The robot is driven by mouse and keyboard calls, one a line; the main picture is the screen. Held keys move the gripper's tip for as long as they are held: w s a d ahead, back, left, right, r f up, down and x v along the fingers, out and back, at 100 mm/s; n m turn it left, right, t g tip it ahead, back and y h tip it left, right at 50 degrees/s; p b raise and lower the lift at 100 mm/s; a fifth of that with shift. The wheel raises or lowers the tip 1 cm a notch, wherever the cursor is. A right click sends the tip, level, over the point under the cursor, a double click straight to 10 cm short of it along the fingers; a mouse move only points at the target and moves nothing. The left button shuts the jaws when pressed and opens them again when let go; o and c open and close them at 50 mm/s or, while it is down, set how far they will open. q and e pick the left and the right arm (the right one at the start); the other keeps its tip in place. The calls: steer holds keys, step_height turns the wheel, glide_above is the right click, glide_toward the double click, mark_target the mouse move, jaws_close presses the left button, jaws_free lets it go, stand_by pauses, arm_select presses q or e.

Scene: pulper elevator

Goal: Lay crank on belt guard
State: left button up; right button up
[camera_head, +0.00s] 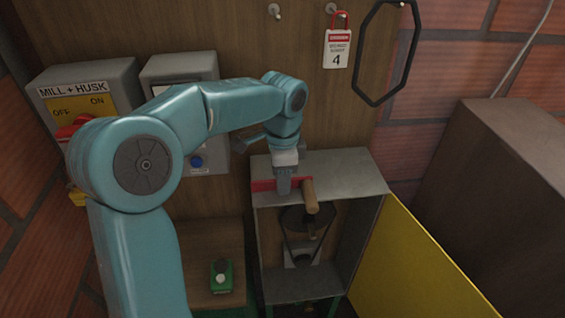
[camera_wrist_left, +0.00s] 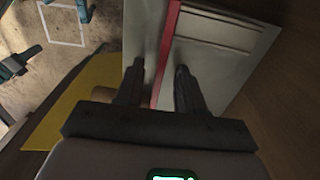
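The crank (camera_head: 268,185) has a red bar and a wooden handle (camera_head: 311,196). It lies on the top of the grey belt guard (camera_head: 345,172), near its front edge, with the handle sticking out over the front. My left gripper (camera_head: 284,188) is over the red bar. In the left wrist view, the fingers of my left gripper (camera_wrist_left: 159,72) are apart, with the red bar (camera_wrist_left: 166,45) between them and a gap showing on both sides. The handle is mostly hidden there behind the gripper body. My right gripper is not in view.
The guard's front is open, showing a pulley (camera_head: 306,220) and belt. A yellow panel (camera_head: 425,265) stands at its right. Switch boxes (camera_head: 85,85) are on the wall at left. A lockout tag (camera_head: 338,48) and a black belt loop (camera_head: 358,70) hang above.

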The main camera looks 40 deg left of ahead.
arm_select(q)
step_height(320, 180, up, 12)
stand_by(0.3)
steer(key=shift+s+d+f, duration=0.1)
steer(key=shift+s+d, duration=0.05)
stand_by(0.4)
